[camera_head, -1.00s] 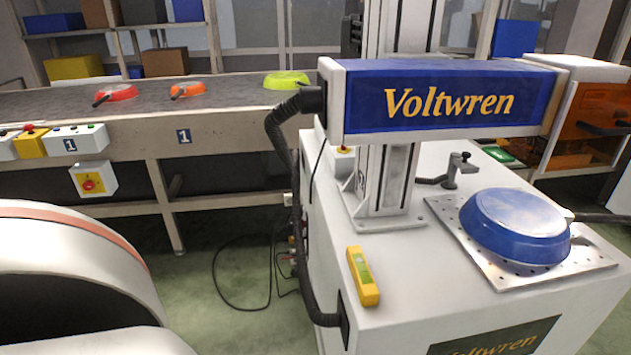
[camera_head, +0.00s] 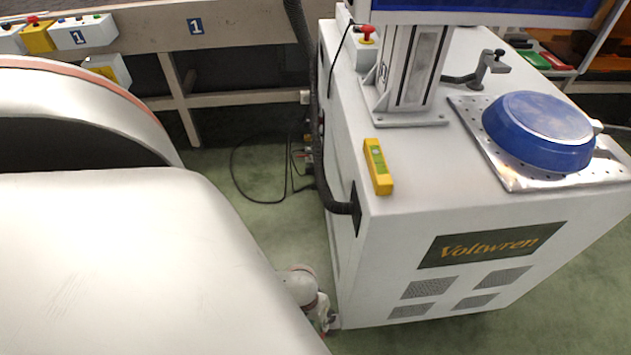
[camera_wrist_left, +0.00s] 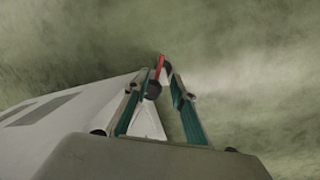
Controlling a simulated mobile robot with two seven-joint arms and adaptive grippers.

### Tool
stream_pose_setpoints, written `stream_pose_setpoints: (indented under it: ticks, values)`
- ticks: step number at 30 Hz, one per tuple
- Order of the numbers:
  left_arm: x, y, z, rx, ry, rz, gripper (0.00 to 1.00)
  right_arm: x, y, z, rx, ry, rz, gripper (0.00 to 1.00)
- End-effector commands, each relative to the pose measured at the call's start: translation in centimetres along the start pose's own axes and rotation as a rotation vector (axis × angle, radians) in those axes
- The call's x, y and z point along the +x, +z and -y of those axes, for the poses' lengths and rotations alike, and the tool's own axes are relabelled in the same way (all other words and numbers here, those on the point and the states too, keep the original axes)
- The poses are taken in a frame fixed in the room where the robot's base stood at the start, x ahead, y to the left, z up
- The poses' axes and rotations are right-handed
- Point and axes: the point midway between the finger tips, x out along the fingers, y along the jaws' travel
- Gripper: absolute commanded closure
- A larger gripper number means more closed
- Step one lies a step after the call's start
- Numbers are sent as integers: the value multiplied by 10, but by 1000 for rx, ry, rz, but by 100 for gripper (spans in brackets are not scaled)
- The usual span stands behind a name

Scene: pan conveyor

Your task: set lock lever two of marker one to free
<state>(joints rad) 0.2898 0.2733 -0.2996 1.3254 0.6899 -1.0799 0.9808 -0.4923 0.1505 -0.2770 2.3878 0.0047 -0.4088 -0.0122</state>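Marker one is the white Voltwren cabinet (camera_head: 400,235) standing on the green floor; its side also shows in the left wrist view (camera_wrist_left: 60,110). At its lower corner, the left wrist view shows a small red lever (camera_wrist_left: 160,66) beside a dark round castor (camera_wrist_left: 153,91). I cannot read a lever number. My left gripper (camera_head: 326,321) is low at the cabinet's near left bottom corner, partly hidden by my arm. In the wrist view its fingers (camera_wrist_left: 157,80) are apart, with the lever and castor showing between them. Contact cannot be told. My right gripper is out of view.
A blue pan (camera_head: 540,130) sits upside down on the perforated plate (camera_head: 515,180). A yellow hand tool (camera_head: 378,167) lies on the cabinet top. Black cables (camera_head: 265,170) lie on the floor beside it. The conveyor frame (camera_head: 250,98) stands behind. Floor in front is clear.

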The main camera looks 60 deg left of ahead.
Motion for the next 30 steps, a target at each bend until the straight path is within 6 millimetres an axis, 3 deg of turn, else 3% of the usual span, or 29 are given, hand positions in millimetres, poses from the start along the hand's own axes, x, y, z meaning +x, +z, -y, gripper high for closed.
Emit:
stream_pose_setpoints:
  ticks: [10,30]
  values:
    - [-33,0,0,0,0,0,75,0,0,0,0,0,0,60]
    - [-35,0,0,0,0,0,75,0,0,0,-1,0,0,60]
